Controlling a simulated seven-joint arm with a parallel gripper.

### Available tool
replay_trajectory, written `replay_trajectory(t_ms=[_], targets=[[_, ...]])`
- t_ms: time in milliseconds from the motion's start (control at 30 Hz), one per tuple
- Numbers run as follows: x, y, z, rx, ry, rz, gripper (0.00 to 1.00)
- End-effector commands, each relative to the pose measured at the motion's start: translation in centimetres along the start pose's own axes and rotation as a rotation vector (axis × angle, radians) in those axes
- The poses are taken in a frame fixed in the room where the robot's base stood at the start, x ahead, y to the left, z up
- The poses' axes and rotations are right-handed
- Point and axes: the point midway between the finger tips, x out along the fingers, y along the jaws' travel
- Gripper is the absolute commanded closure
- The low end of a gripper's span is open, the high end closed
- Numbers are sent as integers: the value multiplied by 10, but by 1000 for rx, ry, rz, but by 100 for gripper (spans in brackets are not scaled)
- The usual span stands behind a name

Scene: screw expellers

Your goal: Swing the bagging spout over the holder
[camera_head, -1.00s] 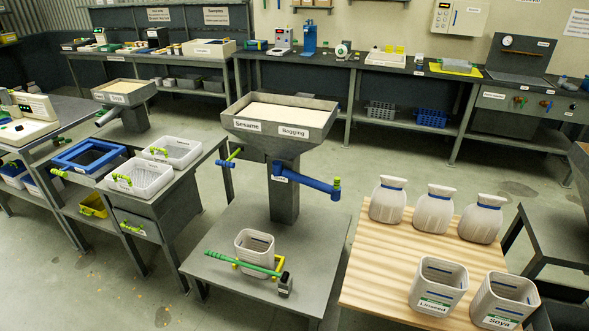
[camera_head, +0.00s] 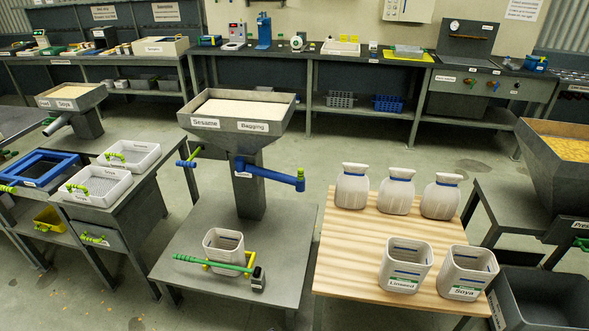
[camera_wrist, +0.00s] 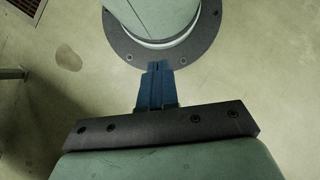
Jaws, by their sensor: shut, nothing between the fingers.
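The bagging hopper (camera_head: 247,112), labelled Sesame and Bagging, stands on a column over a grey table.
A wooden table (camera_head: 345,265) at right carries several tied bags and two open containers labelled Linseed and Soya. White trays (camera_head: 90,185) stand on the bench at left. A second hopper (camera_head: 555,170) and a grey bin (camera_head: 540,300) are at far right. Floor lies between the tables.

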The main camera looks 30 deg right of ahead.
Motion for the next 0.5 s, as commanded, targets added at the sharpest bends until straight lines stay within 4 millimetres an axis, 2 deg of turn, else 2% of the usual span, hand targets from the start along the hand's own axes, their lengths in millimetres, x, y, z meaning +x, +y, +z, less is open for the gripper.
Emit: replay_trajectory(t_ms=[267,500], targets=[[-52,31,-49,98,112,-56,100],[-99,66,-104,166,207,-86,100]])
